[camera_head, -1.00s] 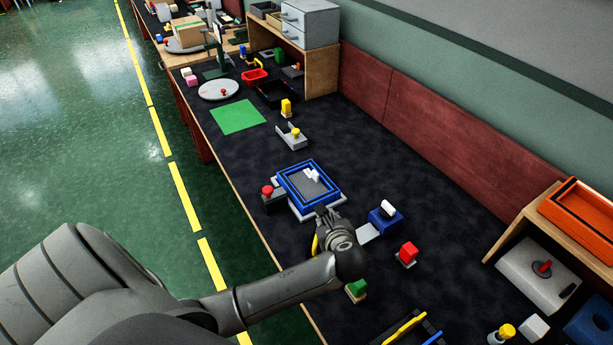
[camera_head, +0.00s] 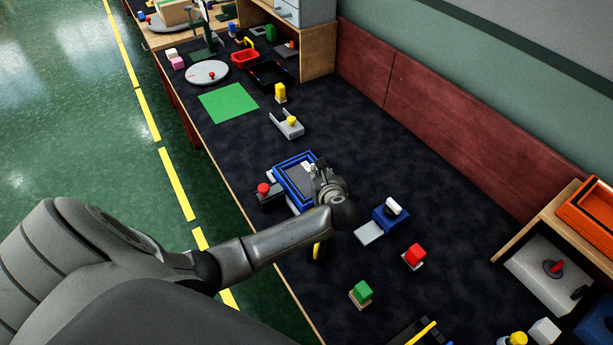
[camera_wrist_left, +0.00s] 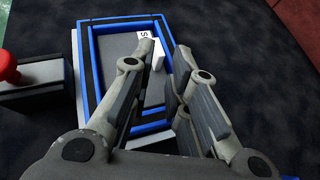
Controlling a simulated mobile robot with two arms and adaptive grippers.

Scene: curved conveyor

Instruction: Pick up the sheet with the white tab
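A grey sheet (camera_wrist_left: 117,60) lies inside a blue-rimmed tray (camera_wrist_left: 89,75) in the left wrist view. A white upright tab (camera_wrist_left: 158,55) stands near its far right part, beside a white label with a dark mark (camera_wrist_left: 144,36). In the head view the blue tray (camera_head: 279,176) is partly hidden by my left gripper (camera_head: 317,168), and a bit of the white tab (camera_head: 307,166) shows beside it. In the left wrist view my left gripper (camera_wrist_left: 163,46) is open, its fingertips apart with the tab showing in the gap. The fingers appear not to hold it. My right gripper is out of view.
A red-knobbed block (camera_head: 264,190) stands just left of the tray. A blue block with a white top (camera_head: 390,216) and a red block (camera_head: 414,255) lie to the right. A green block (camera_head: 361,292) is nearer.

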